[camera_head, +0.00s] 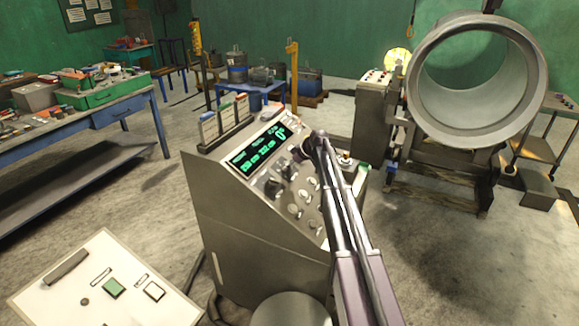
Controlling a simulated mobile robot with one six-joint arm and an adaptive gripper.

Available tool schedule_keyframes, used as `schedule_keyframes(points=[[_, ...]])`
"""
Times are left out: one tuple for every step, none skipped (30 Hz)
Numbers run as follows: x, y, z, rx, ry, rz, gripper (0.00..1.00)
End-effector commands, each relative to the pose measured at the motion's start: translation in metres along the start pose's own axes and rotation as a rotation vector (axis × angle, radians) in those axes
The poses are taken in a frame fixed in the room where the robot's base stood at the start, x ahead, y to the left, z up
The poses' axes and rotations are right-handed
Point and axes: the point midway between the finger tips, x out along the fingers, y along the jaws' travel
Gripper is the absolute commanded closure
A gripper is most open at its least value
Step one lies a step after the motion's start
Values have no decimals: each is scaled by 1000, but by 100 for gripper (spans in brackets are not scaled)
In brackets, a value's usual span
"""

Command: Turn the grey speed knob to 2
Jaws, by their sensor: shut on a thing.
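The grey control console (240,215) stands in the middle of the view, with a sloping panel of knobs and a lit green display (262,150). My gripper (303,154) is at the upper right of this panel, just right of the display. It is shut on what seems to be the grey speed knob, which the fingers mostly hide. I cannot read its setting or its scale. Other knobs show lower on the panel, among them a dark one (272,187) and a pale one (295,209).
A cluttered workbench (110,97) stands at the left. A large metal pipe (428,110) is at the right. Open floor surrounds the console.

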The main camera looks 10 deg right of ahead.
Motion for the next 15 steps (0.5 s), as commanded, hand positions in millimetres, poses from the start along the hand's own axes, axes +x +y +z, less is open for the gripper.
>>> schedule_keyframes(points=[[0, -3, 2, -6, -5, -7, 96], [0, -3, 2, -9, -5, -7, 96], [0, -3, 2, -11, -5, -8, 96], [0, -3, 2, -12, -5, -8, 96], [0, -3, 2, -13, -5, -8, 96], [0, -3, 2, -13, -5, -8, 96], [0, -3, 2, -12, -5, -8, 96], [0, -3, 2, -12, -5, -8, 96], [0, -3, 2, -12, -5, -8, 96], [0, -3, 2, -12, -5, -8, 96], [0, -3, 2, -11, -5, -8, 96], [0, -3, 2, -11, -5, -8, 96], [0, -3, 2, -11, -5, -8, 42], [0, -3, 2, -11, -5, -8, 33], [0, -3, 1, -11, -4, -7, 21]])
